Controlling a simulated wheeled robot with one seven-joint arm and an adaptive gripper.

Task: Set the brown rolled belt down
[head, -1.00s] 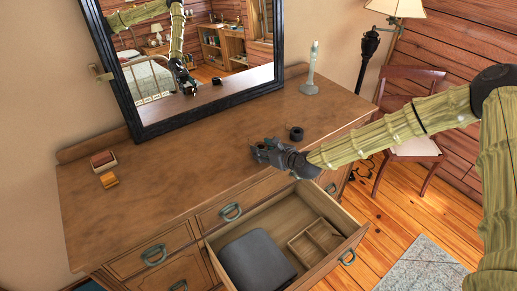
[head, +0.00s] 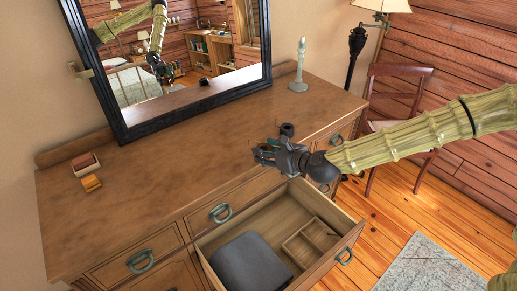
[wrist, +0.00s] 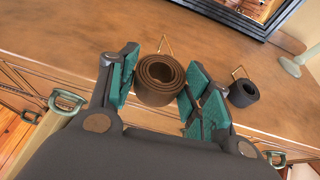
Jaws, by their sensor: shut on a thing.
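The brown rolled belt (wrist: 160,80) is between the green-padded fingers of my gripper (wrist: 155,92) in the wrist view, its spiral end showing. My gripper (head: 266,154) is shut on the belt near the dresser's front edge, behind the open drawer, in the head view. There the belt is mostly hidden by the fingers. I cannot tell whether the belt touches the dresser top (head: 170,165). A black rolled belt (head: 287,130) stands on the top just beyond my gripper; it is right of the fingers in the wrist view (wrist: 243,93).
The open drawer (head: 335,252) holds a dark folded item (head: 250,265) and a small wooden tray (head: 312,240). A mirror (head: 185,70) and pale hand figure (head: 300,70) stand at the back. Small boxes (head: 86,163) sit at left. The dresser's middle is clear.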

